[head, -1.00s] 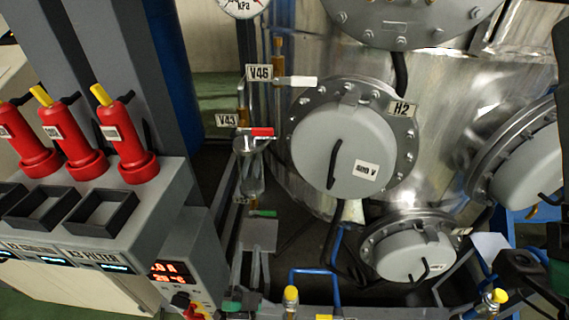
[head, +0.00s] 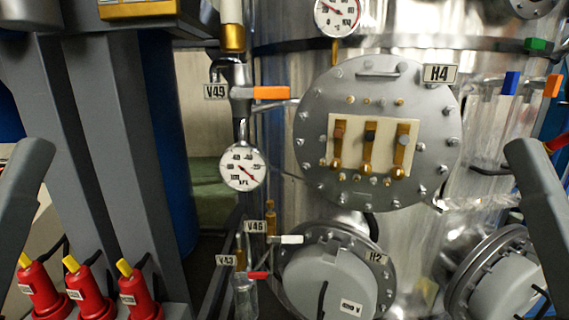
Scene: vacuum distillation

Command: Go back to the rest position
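Neither of my grippers shows in the head view. A grey link of my own arm stands at the left edge and another at the right edge, both upright and slanted. Whether anything is held cannot be seen. In front of me is a large shiny metal vessel (head: 285,75) with a round bolted flange labelled H4 (head: 380,190) and a grey round cover labelled H2 (head: 320,275) below it.
Valve V49 has an orange handle (head: 272,93), above a pressure gauge (head: 243,167). V46 has a white handle (head: 291,240) and V43 a red one (head: 257,275). Several red extinguisher-like bottles (head: 90,298) stand at lower left. Another round cover (head: 500,290) is at lower right.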

